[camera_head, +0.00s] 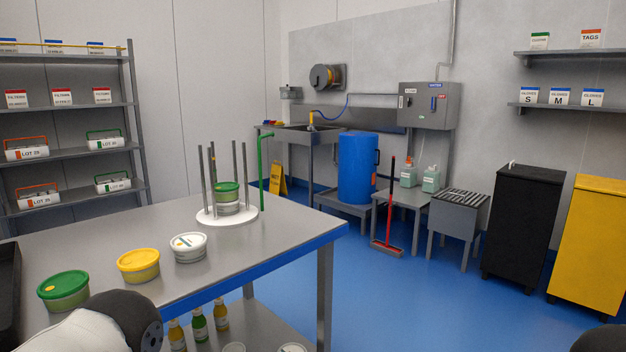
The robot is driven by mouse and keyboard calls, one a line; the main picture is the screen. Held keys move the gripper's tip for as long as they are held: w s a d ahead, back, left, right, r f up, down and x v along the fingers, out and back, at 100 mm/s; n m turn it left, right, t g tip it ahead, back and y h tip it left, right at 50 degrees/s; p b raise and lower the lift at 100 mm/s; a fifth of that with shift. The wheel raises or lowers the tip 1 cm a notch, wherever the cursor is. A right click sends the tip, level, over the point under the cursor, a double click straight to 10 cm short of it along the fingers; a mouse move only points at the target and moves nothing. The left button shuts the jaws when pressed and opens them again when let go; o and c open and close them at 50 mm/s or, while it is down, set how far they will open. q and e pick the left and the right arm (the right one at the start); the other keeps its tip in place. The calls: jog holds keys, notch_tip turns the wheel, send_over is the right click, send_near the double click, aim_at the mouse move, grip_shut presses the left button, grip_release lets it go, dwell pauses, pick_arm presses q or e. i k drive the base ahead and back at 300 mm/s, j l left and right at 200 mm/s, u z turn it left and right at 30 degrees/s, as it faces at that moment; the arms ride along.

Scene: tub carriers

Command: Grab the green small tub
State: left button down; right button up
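A small tub with a green lid (64,290) stands upright on the steel table at the left front. To its right are a yellow-lidded tub (138,265) and a white-lidded tub (188,247) with marks on its lid. Another green-lidded tub (227,188) sits on top of a stack in a carrier with a round white base (243,217) and several upright rods. Part of my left arm shows at the bottom left, just in front of the front green tub. Neither gripper shows, so whether they hold anything is hidden.
The steel table (95,228) has clear room behind the front tubs. A dark object (10,285) stands at its left edge. Bottles (199,325) and light tubs are on its lower shelf. The blue floor (400,300) to the right is open.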

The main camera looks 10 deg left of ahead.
aim_at(64, 291)
jog(key=u, duration=1.6)
jog(key=i+z, duration=0.3)
jog(key=i, duration=0.2)
jog(key=j, duration=0.05)
